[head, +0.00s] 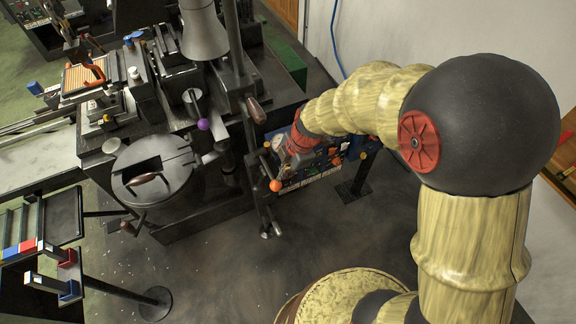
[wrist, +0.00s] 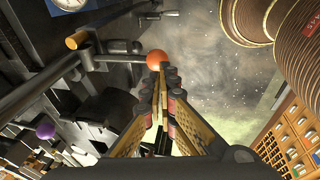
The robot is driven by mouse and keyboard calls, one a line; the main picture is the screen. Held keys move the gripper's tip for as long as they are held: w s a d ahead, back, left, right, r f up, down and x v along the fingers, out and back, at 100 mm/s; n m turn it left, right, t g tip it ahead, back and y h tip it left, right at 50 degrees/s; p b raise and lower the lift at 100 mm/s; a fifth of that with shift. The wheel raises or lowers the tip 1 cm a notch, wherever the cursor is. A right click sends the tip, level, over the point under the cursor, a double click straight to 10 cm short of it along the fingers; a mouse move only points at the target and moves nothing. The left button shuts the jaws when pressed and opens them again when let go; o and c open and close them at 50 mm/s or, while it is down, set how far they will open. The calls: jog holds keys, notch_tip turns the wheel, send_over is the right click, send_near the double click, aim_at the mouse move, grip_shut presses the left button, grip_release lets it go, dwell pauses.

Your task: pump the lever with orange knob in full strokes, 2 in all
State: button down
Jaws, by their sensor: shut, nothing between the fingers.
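The orange knob (head: 275,185) is a small ball on a dark lever at the right side of the black machine in the head view. In the wrist view the orange knob (wrist: 157,58) stands just beyond my fingertips, in line with them. My gripper (wrist: 163,73) is shut and empty, its tips close together right at the near side of the knob. I cannot tell whether they touch it. In the head view my arm reaches down from the right to the knob's area, and my fingers are hard to make out there.
A lever with a purple knob (head: 204,124) is on the machine to the left; the purple knob also shows in the wrist view (wrist: 44,131). A round dark pot (head: 155,180) is further left. The floor in front is open.

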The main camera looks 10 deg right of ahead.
aim_at(280, 187)
jog(key=x, duration=0.5)
jog(key=shift+f, duration=0.35)
jog(key=shift+b, duration=0.3)
jog(key=f+b, duration=0.2)
jog(key=b, duration=0.1)
jog(key=shift+s+f+b, duration=0.2)
jog(key=shift+s+b, duration=0.05)
jog(key=shift+b, duration=0.1)
notch_tip(280, 187, down, 6)
jog(key=b, duration=1)
jog(key=shift+f, duration=0.25)
jog(key=shift+w, duration=0.15)
jog(key=shift+w, duration=0.1)
